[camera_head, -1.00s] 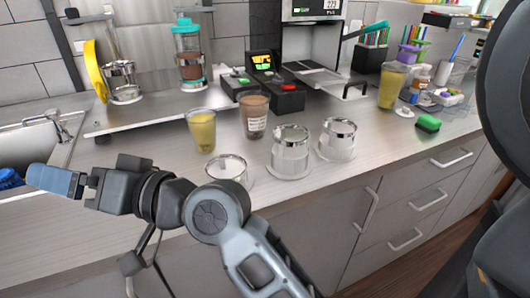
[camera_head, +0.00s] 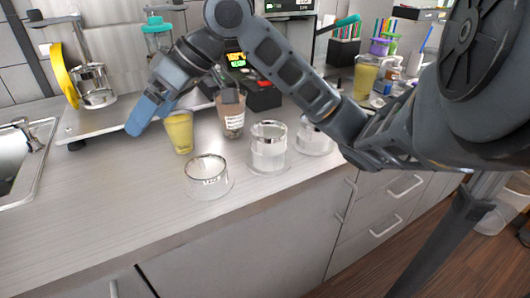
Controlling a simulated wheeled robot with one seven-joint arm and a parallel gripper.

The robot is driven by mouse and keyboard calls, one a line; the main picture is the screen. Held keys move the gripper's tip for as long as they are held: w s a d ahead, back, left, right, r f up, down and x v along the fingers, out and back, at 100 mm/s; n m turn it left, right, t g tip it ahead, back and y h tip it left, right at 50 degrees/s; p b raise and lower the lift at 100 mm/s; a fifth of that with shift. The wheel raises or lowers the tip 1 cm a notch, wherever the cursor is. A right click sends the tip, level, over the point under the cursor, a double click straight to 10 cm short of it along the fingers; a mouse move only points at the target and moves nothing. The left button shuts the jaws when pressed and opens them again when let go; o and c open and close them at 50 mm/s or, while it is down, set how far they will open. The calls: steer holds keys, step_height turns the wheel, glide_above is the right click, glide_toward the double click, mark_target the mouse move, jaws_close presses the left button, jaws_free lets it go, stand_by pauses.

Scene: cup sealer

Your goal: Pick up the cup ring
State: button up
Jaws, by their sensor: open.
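Three clear, round pieces with silver rims stand in a row at the counter's front. I cannot tell for sure which is the cup ring. The nearest, lowest one (camera_head: 207,180) is on the left, on a clear round base. A taller one (camera_head: 268,150) stands in the middle. A third (camera_head: 311,140) is at the right, partly hidden by my arm. My gripper (camera_head: 138,122), with blue fingers, hangs over the counter left of the yellow cup, angled down to the left. It is open and empty, apart from all the ring pieces.
A yellow-filled cup (camera_head: 179,134) and a brown-filled cup (camera_head: 231,120) stand behind the ring pieces. A raised metal shelf (camera_head: 100,124) is at the back left, the sink (camera_head: 22,160) at far left. The front left of the counter (camera_head: 110,210) is clear.

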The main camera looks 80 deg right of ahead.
steer(key=s+d+f+g+h, duration=0.2)
steer(key=s+d+g, duration=0.1)
steer(key=s+d, duration=0.35)
steer(key=m+g+h, duration=0.1)
steer(key=m+g, duration=0.1)
steer(key=g, duration=0.3)
glide_above(269, 147)
steer(key=f, duration=0.6)
steer(key=shift+s+d+f, duration=0.15)
steer(key=shift+s+d, duration=0.05)
steer(key=shift+d, duration=0.15)
steer(key=shift+w+d+f+p, duration=0.15)
steer(key=shift+f+p, duration=0.1)
steer(key=shift+f, duration=1.25)
steer(key=shift+w+f+p, duration=0.15)
steer(key=shift+f+p, duration=0.1)
steer(key=shift+f, duration=1.25)
steer(key=c, duration=0.9)
steer(key=shift+r, duration=0.1)
steer(key=shift+c, duration=0.2)
